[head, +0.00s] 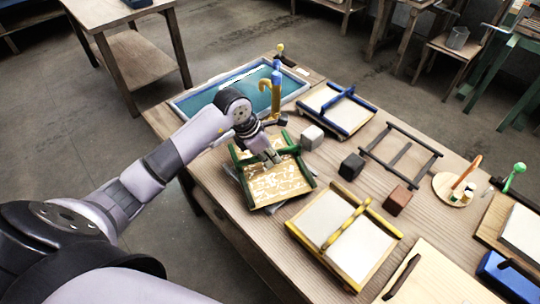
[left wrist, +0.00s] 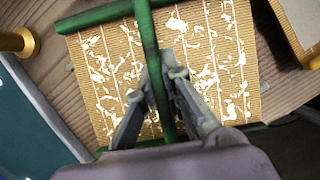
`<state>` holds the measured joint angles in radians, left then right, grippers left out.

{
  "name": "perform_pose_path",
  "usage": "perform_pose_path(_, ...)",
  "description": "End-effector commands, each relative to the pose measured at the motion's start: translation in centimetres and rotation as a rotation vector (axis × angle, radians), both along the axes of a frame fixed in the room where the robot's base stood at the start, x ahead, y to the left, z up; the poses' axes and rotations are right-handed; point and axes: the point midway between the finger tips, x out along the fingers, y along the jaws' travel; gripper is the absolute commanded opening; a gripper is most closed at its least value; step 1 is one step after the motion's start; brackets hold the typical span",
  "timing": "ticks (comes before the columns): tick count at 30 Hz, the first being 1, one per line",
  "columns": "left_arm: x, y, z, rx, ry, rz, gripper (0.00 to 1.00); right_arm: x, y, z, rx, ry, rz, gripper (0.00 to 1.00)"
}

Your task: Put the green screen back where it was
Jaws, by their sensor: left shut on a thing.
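The green screen (head: 284,186) has a green frame and handle bar over a tan mesh with patchy white pulp. It is at the near left of the workbench and fills much of the left wrist view (left wrist: 215,60). My left gripper (head: 271,158) is over its middle, shut on the green bar, which runs between the fingers (left wrist: 168,62) in the left wrist view. Grey flat pieces (head: 229,169) show under its left edge; I cannot tell whether the screen touches them. My right gripper is not in view.
A blue-green vat (head: 222,93) lies behind the screen, with a yellow hook post (head: 265,98) at its side. White (head: 312,137) and black (head: 351,166) blocks stand to the right. A yellow-framed screen (head: 345,238) and a blue-framed one (head: 338,108) are nearby. Bare wood (head: 310,208) separates some.

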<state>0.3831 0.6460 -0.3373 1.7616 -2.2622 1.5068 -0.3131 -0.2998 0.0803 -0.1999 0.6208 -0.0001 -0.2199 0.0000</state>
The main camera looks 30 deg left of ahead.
Motion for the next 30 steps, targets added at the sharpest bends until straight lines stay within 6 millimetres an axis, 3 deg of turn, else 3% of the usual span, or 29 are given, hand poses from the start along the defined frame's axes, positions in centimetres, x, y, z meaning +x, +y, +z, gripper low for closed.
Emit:
perform_pose_path(13,0.04,0.03,-1.07,0.001,-0.002,-0.001,0.00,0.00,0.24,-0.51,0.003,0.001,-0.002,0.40)
perform_pose_path(14,0.04,0.02,-0.89,0.000,-0.003,0.000,0.10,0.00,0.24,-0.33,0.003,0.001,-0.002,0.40)
perform_pose_path(22,0.01,0.01,-0.87,0.000,-0.002,-0.001,0.28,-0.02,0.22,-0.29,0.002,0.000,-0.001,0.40)
perform_pose_path(30,0.02,0.00,-0.84,0.000,-0.002,-0.001,0.29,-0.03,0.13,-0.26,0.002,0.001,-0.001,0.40)
